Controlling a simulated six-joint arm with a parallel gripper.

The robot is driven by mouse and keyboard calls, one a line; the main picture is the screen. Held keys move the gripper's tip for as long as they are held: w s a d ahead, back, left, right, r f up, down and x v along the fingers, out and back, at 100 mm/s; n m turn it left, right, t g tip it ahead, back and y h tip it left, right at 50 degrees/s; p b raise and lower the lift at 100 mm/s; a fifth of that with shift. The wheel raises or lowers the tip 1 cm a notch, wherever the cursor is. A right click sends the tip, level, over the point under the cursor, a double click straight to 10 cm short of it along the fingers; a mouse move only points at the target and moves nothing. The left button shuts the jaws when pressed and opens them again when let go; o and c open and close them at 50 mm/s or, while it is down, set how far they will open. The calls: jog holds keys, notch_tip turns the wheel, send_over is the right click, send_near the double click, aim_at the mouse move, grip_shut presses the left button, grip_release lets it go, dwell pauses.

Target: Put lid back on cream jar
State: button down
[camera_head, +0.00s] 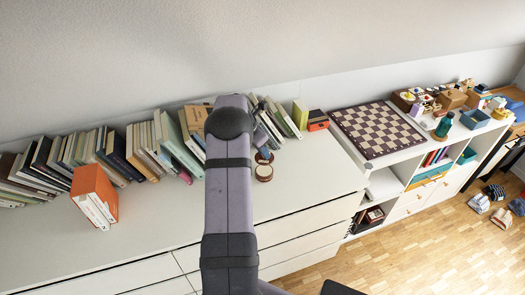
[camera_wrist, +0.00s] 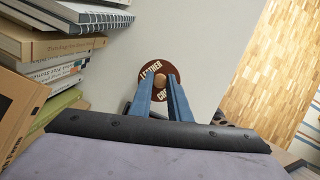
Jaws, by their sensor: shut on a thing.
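The lid (camera_wrist: 147,78) is a round dark-red disc with pale lettering, "LEATHER" and part of "CREAM", and a wooden knob. My gripper (camera_wrist: 160,90) is shut on the lid's knob, with one blue finger on each side. The cream jar (camera_head: 264,173), round with a brown rim and pale top, stands open on the white dresser just below the lid in that picture. The wrist view does not show the jar. The height of the lid above it is unclear.
A row of books (camera_head: 90,155) lines the wall behind, and books (camera_wrist: 60,45) stand close left in the wrist view. An orange box (camera_head: 95,195) stands at the left. A chessboard (camera_head: 378,128) lies to the right. The dresser top (camera_head: 310,170) right of the jar is clear.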

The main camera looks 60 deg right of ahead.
aim_at(262, 158)
jog(key=shift+f+b, duration=1.95)
jog(key=shift+f, duration=0.2)
jog(key=shift+f+b, duration=0.35)
jog(key=shift+f, duration=0.65)
jog(key=shift+p, duration=0.5)
jog(key=shift+f+p, duration=0.15)
jog(key=shift+p, duration=0.15)
dwell(0.9)
jog(key=c, duration=1.6)
grip_release()
jog(key=shift+o, duration=0.7)
